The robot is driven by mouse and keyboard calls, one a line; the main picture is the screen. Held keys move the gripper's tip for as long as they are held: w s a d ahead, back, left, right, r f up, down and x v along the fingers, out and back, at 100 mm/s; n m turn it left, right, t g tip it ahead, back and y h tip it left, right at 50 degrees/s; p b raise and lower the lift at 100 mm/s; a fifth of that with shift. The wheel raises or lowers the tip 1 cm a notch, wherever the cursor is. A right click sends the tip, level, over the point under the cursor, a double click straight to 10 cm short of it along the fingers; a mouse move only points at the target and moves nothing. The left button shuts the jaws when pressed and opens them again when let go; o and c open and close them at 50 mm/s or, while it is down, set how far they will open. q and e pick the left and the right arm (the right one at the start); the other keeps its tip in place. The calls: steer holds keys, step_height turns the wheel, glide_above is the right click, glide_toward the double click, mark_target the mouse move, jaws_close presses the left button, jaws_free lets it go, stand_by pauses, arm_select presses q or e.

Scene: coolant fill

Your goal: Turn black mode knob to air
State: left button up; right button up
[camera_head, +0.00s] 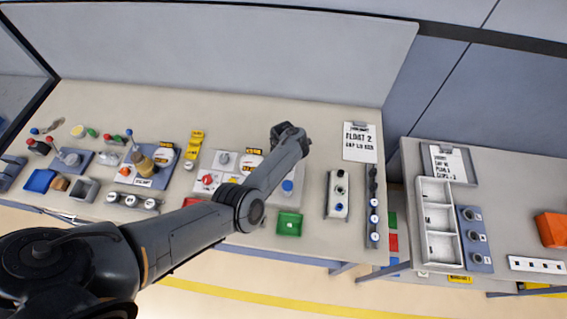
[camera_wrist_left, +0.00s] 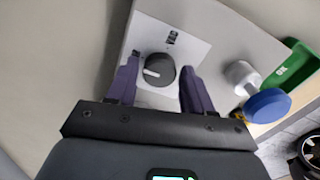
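The black mode knob (camera_wrist_left: 157,70) sits on a white plate (camera_wrist_left: 190,47) in the left wrist view. A white pointer mark on it points to the left of that picture. A small dark label lies above it on the plate; its text is too small to read. My left gripper (camera_wrist_left: 160,66) is open, with one purple finger on each side of the knob. Gaps show between the fingers and the knob. In the head view my left gripper (camera_head: 290,134) is over the back of the panel, and the arm hides the knob. My right gripper is not in view.
A blue round knob (camera_wrist_left: 268,105) on a light stem stands right of the black knob, near a green tray (camera_head: 289,224). Other panels and levers fill the table's left side.

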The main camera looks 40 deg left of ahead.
arm_select(q)
steer(key=shift+o, duration=0.9)
steer(key=shift+r, duration=0.15)
step_height(320, 180, up, 11)
steer(key=p, duration=0.3)
steer(key=shift+f, duration=0.2)
